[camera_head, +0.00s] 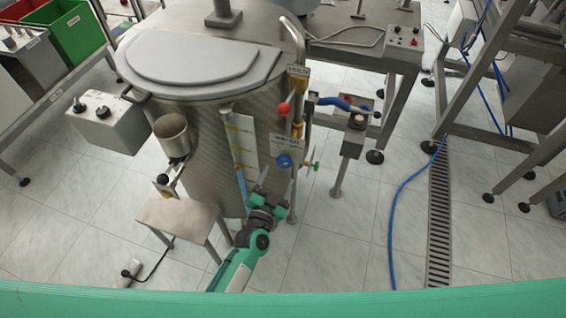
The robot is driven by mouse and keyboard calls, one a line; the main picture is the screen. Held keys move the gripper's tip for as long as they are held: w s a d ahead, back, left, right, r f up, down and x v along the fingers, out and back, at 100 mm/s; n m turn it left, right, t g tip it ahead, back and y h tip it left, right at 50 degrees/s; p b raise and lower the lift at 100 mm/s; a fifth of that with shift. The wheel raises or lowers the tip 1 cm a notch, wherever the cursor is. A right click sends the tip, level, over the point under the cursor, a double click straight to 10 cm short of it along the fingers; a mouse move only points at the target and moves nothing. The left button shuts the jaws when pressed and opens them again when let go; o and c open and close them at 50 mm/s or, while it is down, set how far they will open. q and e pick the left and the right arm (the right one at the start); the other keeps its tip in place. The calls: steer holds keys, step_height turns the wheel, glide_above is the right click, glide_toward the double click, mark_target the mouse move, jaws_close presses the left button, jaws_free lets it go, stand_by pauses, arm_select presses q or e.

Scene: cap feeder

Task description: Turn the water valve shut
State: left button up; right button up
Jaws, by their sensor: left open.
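A large steel tank (208,150) with a grey lid stands in the middle. A white label (287,141) on its right side seems to read WATER. A round blue knob (284,161) sits just below this label, and I take it as the water valve. My left gripper (272,184) is open, below and slightly left of the blue knob, close to the tank wall. I see no contact with the knob, but the exact gap cannot be told. The fingers are small and partly dark against the tank. My right gripper is not in view.
A red ball handle (284,108) is above the knob and a green handle (316,166) to its right. A steel stool (178,217) stands left of my arm. A control box (107,121) and metal cup (172,135) stick out left. A blue hose (393,220) crosses the floor.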

mark_target(283, 165)
arm_select(q)
steer(key=shift+x, duration=3.15)
steer(key=shift+c, duration=0.5)
steer(key=c, duration=0.9)
